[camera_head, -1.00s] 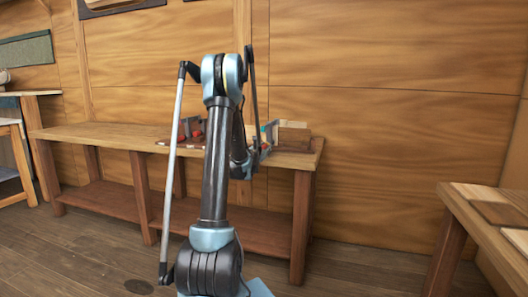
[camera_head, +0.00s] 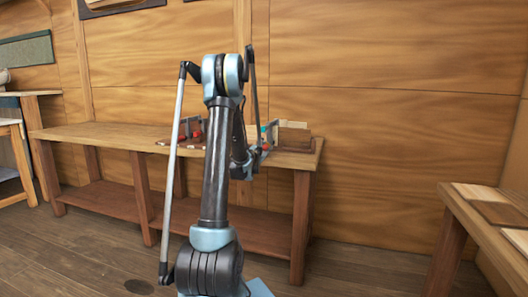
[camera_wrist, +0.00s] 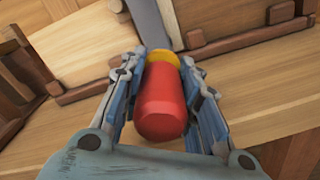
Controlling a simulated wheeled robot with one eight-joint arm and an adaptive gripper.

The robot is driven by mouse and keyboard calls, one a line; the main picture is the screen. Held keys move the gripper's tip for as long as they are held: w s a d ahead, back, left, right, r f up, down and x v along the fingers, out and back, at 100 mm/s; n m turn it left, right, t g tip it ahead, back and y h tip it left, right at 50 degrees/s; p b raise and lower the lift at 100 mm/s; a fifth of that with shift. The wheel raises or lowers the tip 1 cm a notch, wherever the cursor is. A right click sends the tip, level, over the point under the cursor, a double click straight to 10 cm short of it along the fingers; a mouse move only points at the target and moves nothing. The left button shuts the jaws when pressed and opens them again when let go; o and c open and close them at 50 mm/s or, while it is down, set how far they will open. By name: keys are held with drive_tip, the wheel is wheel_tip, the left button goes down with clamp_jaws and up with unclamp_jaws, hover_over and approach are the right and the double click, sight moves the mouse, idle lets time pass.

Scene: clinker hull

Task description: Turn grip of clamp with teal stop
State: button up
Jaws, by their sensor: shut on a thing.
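In the wrist view a red grip (camera_wrist: 160,103) with a yellow collar (camera_wrist: 163,57) at its far end lies between the two fingers of my gripper (camera_wrist: 162,90). The fingers are shut on its sides. A grey metal bar (camera_wrist: 150,22) of the clamp runs on beyond the collar. In the head view my gripper is mostly hidden behind my arm at the right end of the bench. A small teal piece (camera_head: 263,134) shows just right of my arm, by the wooden blocks. I cannot make out a teal stop in the wrist view.
The long wooden bench (camera_head: 105,136) has free room on its left. Red-gripped clamps (camera_head: 190,132) stand left of my arm. Wooden blocks (camera_head: 295,137) stand at the right end. In the wrist view, boards with raised wooden strips (camera_wrist: 240,40) flank the bar.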

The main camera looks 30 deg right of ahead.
drive_tip(key=o, duration=1.1)
drive_tip(key=shift+a, duration=0.1)
drive_tip(key=v, duration=1.2)
drive_tip(key=shift+w, duration=0.15)
